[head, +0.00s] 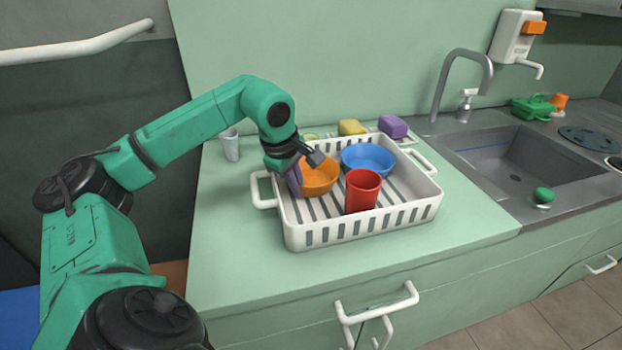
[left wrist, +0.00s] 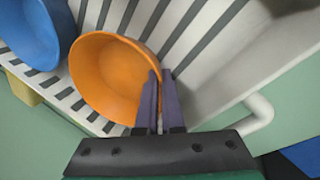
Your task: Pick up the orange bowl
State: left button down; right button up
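The orange bowl (head: 319,180) is in the left part of the white slatted dish rack (head: 340,232), left of the blue bowl. My left gripper (head: 296,180) reaches down at the bowl's left side. In the left wrist view the orange bowl (left wrist: 108,78) shows its inside, which is empty. The two purple fingers of the left gripper (left wrist: 160,90) are close together, one on each side of the bowl's rim, and look closed on it. Whether the bowl is clear of the rack floor cannot be told. My right gripper is not in view.
The blue bowl (head: 368,160) and a red cup (head: 362,190) share the rack. A yellow sponge (head: 352,127) and a purple sponge (head: 393,126) lie behind it. A pale cup (head: 230,146) stands left. The sink (head: 510,165) is right. The counter's front left is clear.

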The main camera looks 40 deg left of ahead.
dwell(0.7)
pick_arm(q)
jog(key=shift+r+p, duration=0.3)
jog(key=shift+r, duration=0.25)
notch_tip(320, 180, up, 4)
jog(key=shift+w+r+p, duration=0.1)
jog(key=shift+p, duration=0.8)
notch_tip(320, 180, up, 15)
jog(key=p, duration=0.7)
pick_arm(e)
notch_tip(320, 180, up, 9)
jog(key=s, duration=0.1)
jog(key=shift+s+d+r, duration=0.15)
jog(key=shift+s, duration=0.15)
